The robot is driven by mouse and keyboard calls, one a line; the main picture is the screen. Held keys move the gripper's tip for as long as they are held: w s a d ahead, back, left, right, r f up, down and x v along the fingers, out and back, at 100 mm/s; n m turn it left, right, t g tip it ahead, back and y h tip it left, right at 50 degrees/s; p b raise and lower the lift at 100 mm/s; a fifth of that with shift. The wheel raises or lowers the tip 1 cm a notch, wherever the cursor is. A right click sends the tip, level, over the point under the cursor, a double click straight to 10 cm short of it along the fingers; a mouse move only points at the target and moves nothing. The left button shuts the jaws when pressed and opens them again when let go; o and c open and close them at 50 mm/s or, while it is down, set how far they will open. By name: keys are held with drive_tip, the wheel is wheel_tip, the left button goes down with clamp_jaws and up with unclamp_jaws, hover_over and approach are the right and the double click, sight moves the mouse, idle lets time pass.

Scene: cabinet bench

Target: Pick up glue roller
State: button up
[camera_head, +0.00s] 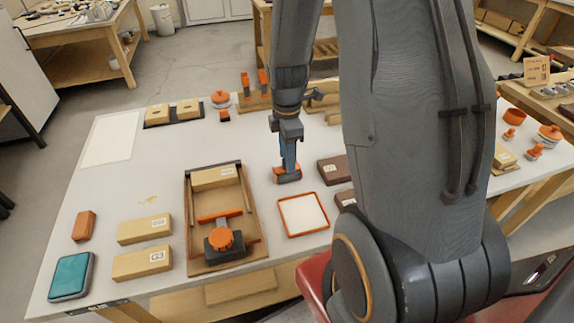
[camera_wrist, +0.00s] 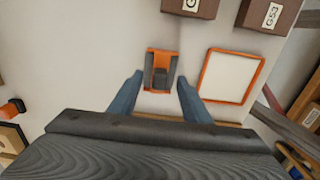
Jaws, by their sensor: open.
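In the wrist view the glue roller (camera_wrist: 150,66) shows as an orange frame around a dark middle. My gripper (camera_head: 288,163) points down right over it. In the wrist view my gripper's (camera_wrist: 160,93) blue fingers are apart, one on each side of the roller's near end. I see no clear contact. In the head view the fingers hide part of the roller.
A wooden tray (camera_head: 256,238) with an orange-knobbed tool (camera_head: 222,239) stands to the left. Bench top between them is clear.

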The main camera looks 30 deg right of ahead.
drive_tip(key=shift+f, duration=0.95)
clamp_jaws()
drive_tip(key=shift+r, duration=0.2)
drive_tip(key=shift+r+b, duration=0.7)
drive_tip(key=shift+r, duration=4.15)
drive_tip(key=c, duration=0.9)
unclamp_jaws()
drive_tip(key=shift+c, duration=0.6)
drive_tip(key=shift+a, duration=0.1)
